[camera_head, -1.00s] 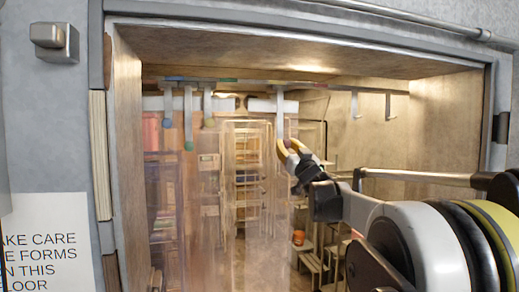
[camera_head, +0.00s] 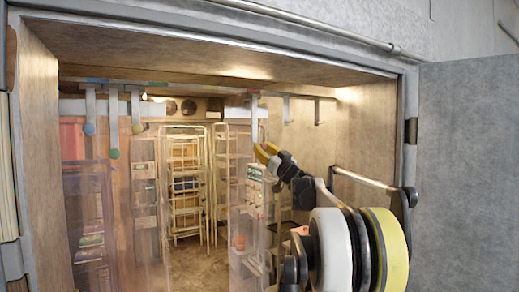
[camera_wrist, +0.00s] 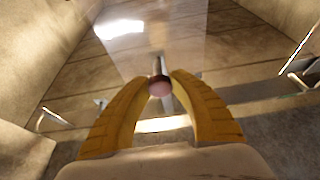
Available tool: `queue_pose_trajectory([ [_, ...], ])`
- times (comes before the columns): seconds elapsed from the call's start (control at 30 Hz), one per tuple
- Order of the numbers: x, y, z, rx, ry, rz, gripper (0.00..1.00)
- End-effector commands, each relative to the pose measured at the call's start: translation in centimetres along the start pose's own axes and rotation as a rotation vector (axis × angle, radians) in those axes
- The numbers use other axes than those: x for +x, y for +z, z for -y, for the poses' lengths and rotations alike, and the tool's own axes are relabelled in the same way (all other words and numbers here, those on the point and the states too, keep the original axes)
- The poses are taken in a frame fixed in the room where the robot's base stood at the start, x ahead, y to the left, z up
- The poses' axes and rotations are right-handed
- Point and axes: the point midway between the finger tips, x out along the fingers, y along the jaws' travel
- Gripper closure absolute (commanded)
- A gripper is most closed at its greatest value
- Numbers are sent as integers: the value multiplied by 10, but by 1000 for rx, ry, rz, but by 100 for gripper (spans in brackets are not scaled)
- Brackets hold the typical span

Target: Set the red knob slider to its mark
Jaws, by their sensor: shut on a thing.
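My gripper (camera_head: 266,152) is at the bottom end of a pale hanging slider (camera_head: 254,120) on the overhead rail (camera_head: 200,87). In the wrist view the dull red knob (camera_wrist: 159,86) sits between the tips of my gripper's two yellow fingers (camera_wrist: 160,80), shut on it. In the head view the fingers hide the knob. A clear strip hangs below this slider.
Sliders with a blue knob (camera_head: 89,129), a green knob (camera_head: 114,154) and an olive knob (camera_head: 138,128) hang at the left. Two bare hooks (camera_head: 285,108) (camera_head: 318,110) hang close to the right. Shelving racks (camera_head: 185,185) stand inside. A grey door (camera_head: 463,175) stands open at the right.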

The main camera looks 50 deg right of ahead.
Motion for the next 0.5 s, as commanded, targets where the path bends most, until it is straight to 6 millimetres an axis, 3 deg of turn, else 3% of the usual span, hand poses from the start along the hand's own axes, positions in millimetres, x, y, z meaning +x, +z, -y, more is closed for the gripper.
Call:
queue_pose_trajectory([
  [0.17,0,0,0,0,1,0,100],
  [0.2,0,0,0,0,1,0,64],
  [0.27,0,0,0,0,1,0,50],
  [0.5,0,0,0,0,0,0,50],
])
